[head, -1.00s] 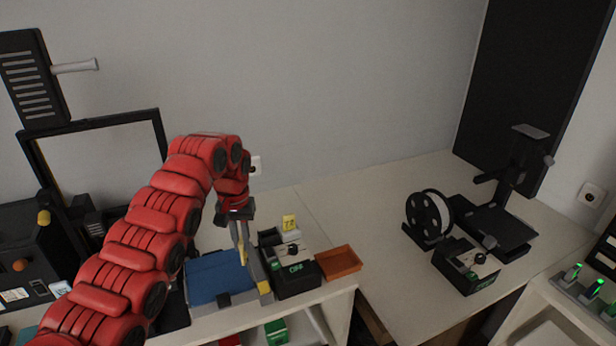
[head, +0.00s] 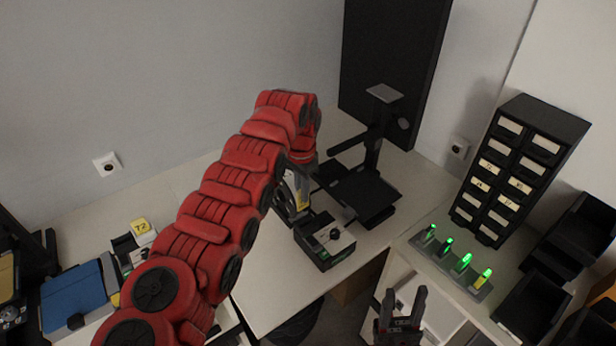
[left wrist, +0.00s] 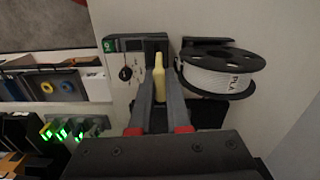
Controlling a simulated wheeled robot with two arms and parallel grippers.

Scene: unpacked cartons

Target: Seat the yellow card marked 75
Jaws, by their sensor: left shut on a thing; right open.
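My left gripper (head: 296,204) is shut on a yellow card (head: 303,200). In the left wrist view the card (left wrist: 158,76) stands between the two fingers; its marking cannot be read. The gripper is close to a black device with a light top panel and black knob (head: 325,240), which also shows in the left wrist view (left wrist: 123,65). The card's tip is by the device's dark end; I cannot tell whether they touch. My right gripper (head: 402,308) is open and empty, low in the head view. Another yellow card, marked 72 (head: 140,226), stands on the left bench.
A black spool with white filament (left wrist: 220,70) is just right of the held card. A black 3D printer (head: 365,190) stands behind the device. A rack with several green-lit pieces (head: 455,262) and a drawer cabinet (head: 520,165) are to the right.

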